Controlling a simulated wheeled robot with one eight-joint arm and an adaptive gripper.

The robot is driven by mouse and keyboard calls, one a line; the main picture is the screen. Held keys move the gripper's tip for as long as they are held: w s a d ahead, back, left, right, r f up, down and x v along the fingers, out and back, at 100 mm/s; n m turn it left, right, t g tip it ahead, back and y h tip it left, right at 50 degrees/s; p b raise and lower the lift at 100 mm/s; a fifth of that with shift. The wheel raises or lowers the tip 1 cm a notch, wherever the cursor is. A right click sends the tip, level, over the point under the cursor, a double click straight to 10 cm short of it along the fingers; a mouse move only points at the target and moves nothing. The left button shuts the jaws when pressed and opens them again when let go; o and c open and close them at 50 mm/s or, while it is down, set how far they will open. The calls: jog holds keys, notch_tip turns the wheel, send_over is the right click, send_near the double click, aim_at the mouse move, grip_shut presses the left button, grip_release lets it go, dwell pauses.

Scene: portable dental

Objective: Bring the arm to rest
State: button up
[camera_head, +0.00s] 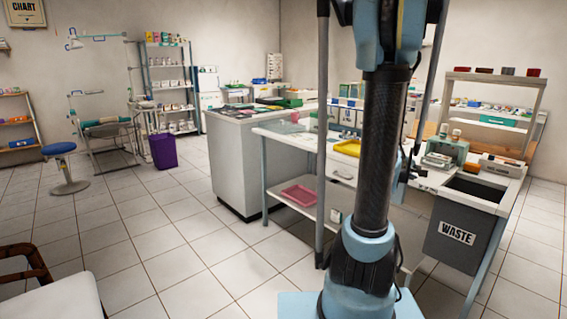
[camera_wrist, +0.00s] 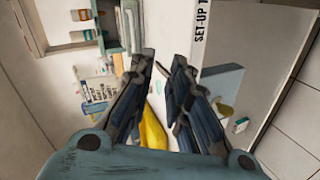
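My arm (camera_head: 375,150) stands upright in the middle of the head view and hides part of the worktable behind it. My gripper (camera_wrist: 164,58) shows in the wrist view with its two dark fingers apart. The gap between the fingertips is narrow, and nothing is held in it. In the head view the gripper is mostly hidden behind the arm. A yellow tray (camera_head: 347,148) lies on the worktable; in the wrist view a yellow thing (camera_wrist: 153,135), likely this tray, shows beyond the fingers.
The white worktable (camera_head: 285,135) has a pink tray (camera_head: 299,195) on its lower shelf. A grey waste bin (camera_head: 460,232) is at its right end. A purple bin (camera_head: 163,151), a blue stool (camera_head: 62,165) and a chair (camera_head: 50,297) stand left. Tiled floor between them is clear.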

jog(key=s+a+f+m+g+y, duration=0.1)
jog(key=s+a+f+g+y, duration=0.1)
jog(key=s+a, duration=0.6)
jog(key=s+a+f+m+g+y, duration=0.2)
jog(key=s+a+f+y, duration=0.2)
jog(key=s+a, duration=0.4)
jog(key=s+a+f+m+g+y, duration=0.2)
jog(key=s+a, duration=0.6)
jog(key=a, duration=0.7)
jog(key=shift+s+f+g+y, duration=0.35)
jog(key=shift+f+y, duration=0.2)
jog(key=shift+y, duration=0.55)
